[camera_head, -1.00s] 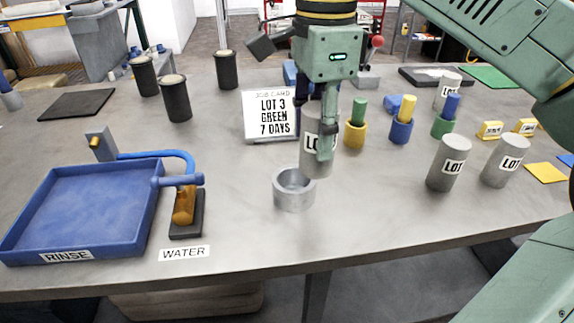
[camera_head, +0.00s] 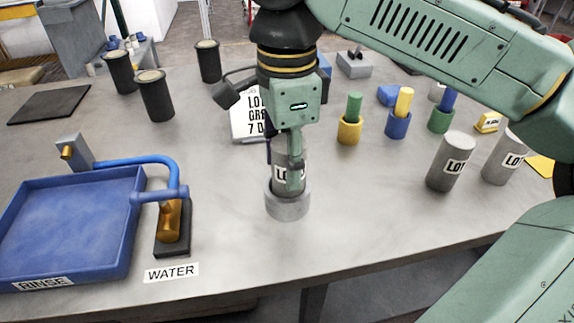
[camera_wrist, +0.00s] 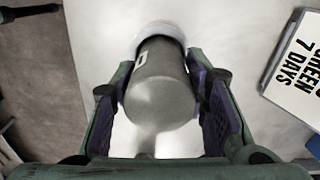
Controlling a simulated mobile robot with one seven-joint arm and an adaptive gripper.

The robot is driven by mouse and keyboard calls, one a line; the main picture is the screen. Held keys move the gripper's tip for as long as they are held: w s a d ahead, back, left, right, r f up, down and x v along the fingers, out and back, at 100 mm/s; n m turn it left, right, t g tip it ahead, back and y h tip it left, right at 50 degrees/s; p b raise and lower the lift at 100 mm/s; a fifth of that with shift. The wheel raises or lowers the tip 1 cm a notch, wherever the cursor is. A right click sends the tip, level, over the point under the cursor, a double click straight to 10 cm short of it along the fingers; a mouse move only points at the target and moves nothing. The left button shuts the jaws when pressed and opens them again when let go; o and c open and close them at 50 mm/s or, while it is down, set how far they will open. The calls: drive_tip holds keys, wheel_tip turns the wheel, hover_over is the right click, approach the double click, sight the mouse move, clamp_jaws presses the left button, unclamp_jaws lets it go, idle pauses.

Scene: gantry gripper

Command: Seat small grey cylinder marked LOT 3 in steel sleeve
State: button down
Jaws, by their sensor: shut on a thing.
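My gripper (camera_head: 290,172) points down and is shut on a small grey cylinder (camera_head: 281,186), whose white label shows only "LO", partly covered by a finger. The cylinder stands about upright. Its lower end appears to be inside the mouth of the steel sleeve (camera_head: 288,208), a short grey ring on the table; how deep it sits cannot be told. In the wrist view the cylinder (camera_wrist: 162,85) lies between both finger pads, with the pale sleeve rim (camera_wrist: 152,32) around its far end. The job card (camera_head: 247,122), partly behind my gripper, also shows in the wrist view (camera_wrist: 296,72).
Two more grey labelled cylinders (camera_head: 449,162) stand to the right. Yellow, blue and green cups (camera_head: 349,131) with coloured pegs stand behind. A blue rinse tray (camera_head: 65,225) and water tap (camera_head: 172,222) are at left. Dark canisters (camera_head: 155,97) stand at the back left.

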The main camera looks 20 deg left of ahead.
drive_tip(key=shift+f, duration=0.95)
drive_tip(key=c, duration=0.9)
unclamp_jaws()
drive_tip(key=shift+c, duration=0.2)
wheel_tip(320, 180, up, 12)
drive_tip(key=shift+r, duration=0.1)
